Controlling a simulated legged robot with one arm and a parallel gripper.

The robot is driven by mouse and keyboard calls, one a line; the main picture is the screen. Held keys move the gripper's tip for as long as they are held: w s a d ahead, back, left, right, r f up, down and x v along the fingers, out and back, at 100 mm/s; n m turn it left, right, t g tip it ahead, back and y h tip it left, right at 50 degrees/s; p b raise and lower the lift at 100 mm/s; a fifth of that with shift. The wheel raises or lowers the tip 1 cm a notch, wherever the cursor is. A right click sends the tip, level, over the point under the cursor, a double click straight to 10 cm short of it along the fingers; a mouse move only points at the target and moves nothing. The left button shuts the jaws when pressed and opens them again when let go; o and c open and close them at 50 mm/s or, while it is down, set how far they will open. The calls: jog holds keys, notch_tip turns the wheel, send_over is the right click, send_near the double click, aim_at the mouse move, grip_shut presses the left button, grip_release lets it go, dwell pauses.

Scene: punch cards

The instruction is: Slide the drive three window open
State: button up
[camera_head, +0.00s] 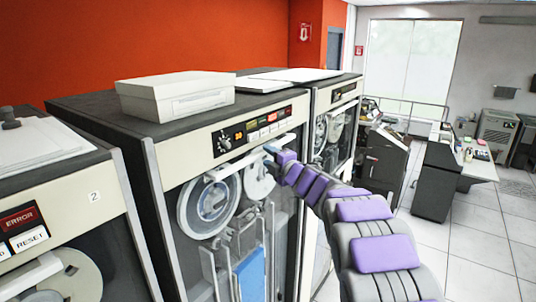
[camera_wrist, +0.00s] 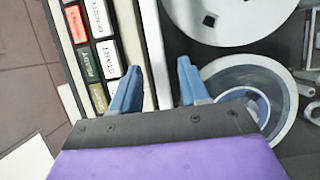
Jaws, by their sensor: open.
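The middle tape drive cabinet (camera_head: 165,165) stands beside the drive marked 2, and its own number is not readable. Its window (camera_head: 240,235) covers two tape reels, with a pale bar (camera_head: 222,172) along the top edge. My gripper (camera_head: 270,149) is at the right part of this bar, just below the button row. In the wrist view my gripper (camera_wrist: 158,84) is open, with blue fingers on either side of the pale bar (camera_wrist: 154,45). Whether the fingers touch it I cannot tell. The window appears down over the reels.
The drive marked 2 (camera_head: 75,185) stands at the left, and another drive (camera_head: 334,105) at the right. Buttons (camera_wrist: 100,60) lie close to my left finger. A white box (camera_head: 175,97) sits on top. Open floor (camera_head: 480,240) lies right.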

jog(key=shift+w+a, duration=0.4)
jog(key=shift+a, duration=0.8)
jog(key=shift+w+d, duration=0.15)
jog(key=shift+d, duration=0.3)
jog(key=shift+c, duration=1.2)
grip_shut()
